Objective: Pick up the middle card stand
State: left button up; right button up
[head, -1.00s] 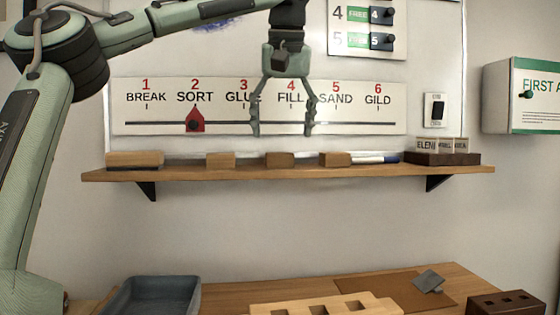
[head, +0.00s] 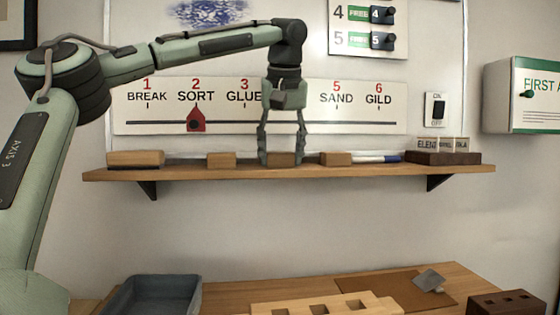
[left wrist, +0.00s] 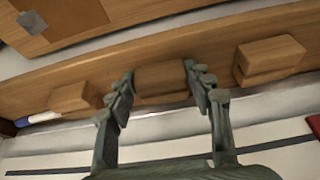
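Three small wooden card stands sit on the wall shelf: the left one (head: 221,160), the middle one (head: 281,160) and the right one (head: 335,159). My left gripper (head: 282,158) points down at the shelf with one finger on each side of the middle card stand. In the left wrist view, the fingertips (left wrist: 159,72) press close against both ends of the middle card stand (left wrist: 160,83), and no clear gap shows. It rests at shelf level. The other two stands show on either side (left wrist: 268,60) and (left wrist: 72,97). My right gripper is not in view.
The shelf (head: 190,174) also bears a wooden eraser-like block (head: 136,159), a blue-white marker (head: 376,159) and a dark holder with name cards (head: 442,158). A whiteboard with a step strip (head: 340,115) stands close behind. Below are a grey tray (head: 150,295) and a workbench.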

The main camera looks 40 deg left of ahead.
pick_arm(q)
jog(key=c, duration=0.5)
